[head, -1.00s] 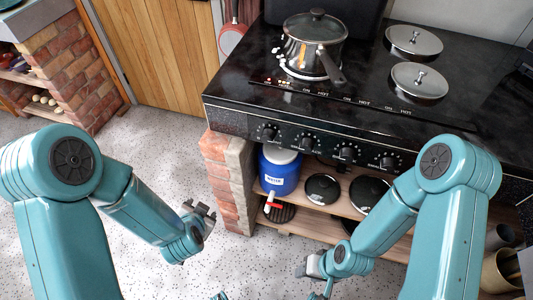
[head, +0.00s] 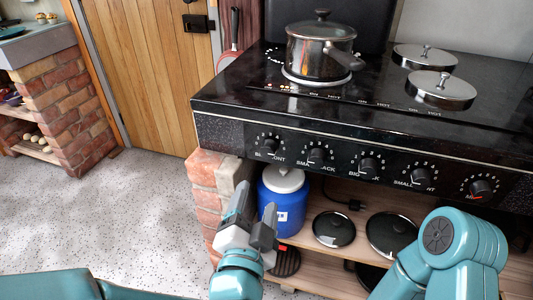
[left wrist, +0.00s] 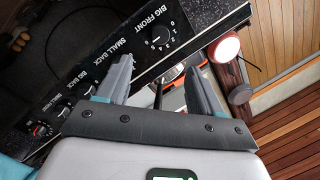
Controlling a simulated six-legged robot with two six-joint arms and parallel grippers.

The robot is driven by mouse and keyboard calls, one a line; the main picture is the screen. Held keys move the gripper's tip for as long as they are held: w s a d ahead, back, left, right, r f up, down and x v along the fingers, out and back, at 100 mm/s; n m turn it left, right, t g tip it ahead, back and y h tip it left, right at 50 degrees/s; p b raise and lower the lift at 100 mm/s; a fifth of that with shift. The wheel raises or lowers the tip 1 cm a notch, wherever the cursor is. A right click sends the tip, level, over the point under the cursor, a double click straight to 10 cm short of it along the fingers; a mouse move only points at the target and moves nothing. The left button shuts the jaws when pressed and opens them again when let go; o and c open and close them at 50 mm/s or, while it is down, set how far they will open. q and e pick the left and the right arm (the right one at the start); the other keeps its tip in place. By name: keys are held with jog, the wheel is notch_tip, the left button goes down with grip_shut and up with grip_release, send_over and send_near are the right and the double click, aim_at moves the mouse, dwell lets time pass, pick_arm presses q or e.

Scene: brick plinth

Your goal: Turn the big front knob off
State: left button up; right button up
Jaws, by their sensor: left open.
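The big front knob (head: 270,146) is the leftmost black knob on the stove's front panel. It also shows in the left wrist view (left wrist: 159,40), under the words BIG FRONT, beyond my fingers. Its exact setting is too small to read. My left gripper (head: 254,208) is open and empty, below the knob and in front of the blue jar, apart from the knob. Its two fingers (left wrist: 158,68) point toward the panel in the left wrist view. My right arm shows at the lower right, but its gripper is out of the picture.
More knobs, such as small back (head: 316,155) and big back (head: 367,165), run to the right. A lidded pot (head: 318,58) stands on the stove top (head: 240,88). A blue jar (head: 286,205) and pan lids (head: 334,229) sit on the shelf below. The speckled floor at left is clear.

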aim_at(267, 154)
pick_arm(q)
jog(key=w, duration=0.4)
jog(key=w+d+b, duration=0.1)
jog(key=w, duration=0.3)
jog(key=w+d+b, duration=0.1)
jog(key=w, duration=0.3)
jog(key=shift+w+f, duration=0.1)
jog(key=shift+w, duration=0.65)
jog(key=c, duration=1.1)
jog(key=shift+o, duration=0.2)
